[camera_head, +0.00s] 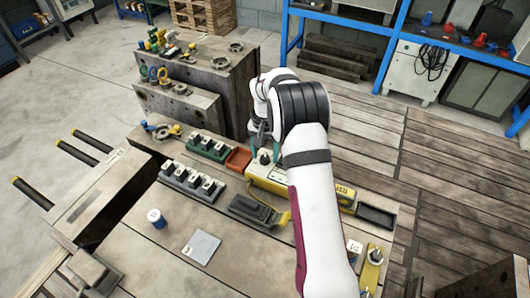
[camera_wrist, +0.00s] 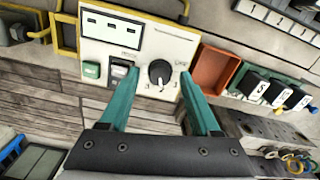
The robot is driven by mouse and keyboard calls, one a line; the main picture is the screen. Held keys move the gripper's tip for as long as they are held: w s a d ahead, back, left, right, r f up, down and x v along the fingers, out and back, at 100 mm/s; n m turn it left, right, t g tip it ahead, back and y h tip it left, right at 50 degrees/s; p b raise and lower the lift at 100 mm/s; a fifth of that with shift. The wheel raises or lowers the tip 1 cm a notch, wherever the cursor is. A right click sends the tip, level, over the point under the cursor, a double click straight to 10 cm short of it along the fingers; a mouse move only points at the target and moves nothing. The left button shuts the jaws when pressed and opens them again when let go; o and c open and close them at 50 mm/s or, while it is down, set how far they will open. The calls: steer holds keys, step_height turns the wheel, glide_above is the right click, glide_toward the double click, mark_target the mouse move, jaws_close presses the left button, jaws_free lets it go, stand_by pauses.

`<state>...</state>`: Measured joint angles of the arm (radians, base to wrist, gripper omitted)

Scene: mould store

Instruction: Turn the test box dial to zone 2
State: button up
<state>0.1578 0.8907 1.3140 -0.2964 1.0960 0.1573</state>
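The test box (camera_head: 268,178) is a cream and yellow case on the bench, partly covered by my arm in the head view. In the wrist view its panel (camera_wrist: 150,45) shows a display, a green button (camera_wrist: 91,69), a black switch (camera_wrist: 120,70) and a round black dial (camera_wrist: 159,72). The dial has a pale pointer line toward the lower edge of the picture; small numbers sit around it, and which zone it marks is hard to read. My gripper (camera_wrist: 158,78) has teal fingers, open, one on each side of the dial with gaps visible. It also shows in the head view (camera_head: 265,150).
A red-orange tray (camera_head: 238,159) stands close beside the box, with green-based connector blocks (camera_head: 208,146) beyond it. A dark device (camera_head: 252,209) with a yellow cable lies in front. A black tray (camera_head: 376,215) is at the right.

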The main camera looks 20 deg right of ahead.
mark_target(265, 157)
step_height(265, 157, up, 16)
stand_by(0.5)
steer(key=shift+f, duration=0.15)
steer(key=s+a+r, duration=0.5)
steer(key=s, duration=0.5)
steer(key=s+a+f+y, duration=0.1)
steer(key=s+a+f, duration=0.1)
steer(key=s, duration=1.1)
steer(key=s+a+f+n, duration=0.1)
steer(key=s+a, duration=0.3)
steer(key=s, duration=0.9)
steer(key=shift+a+f+y, duration=0.15)
steer(key=shift+f+y, duration=0.25)
steer(key=shift+f, duration=0.5)
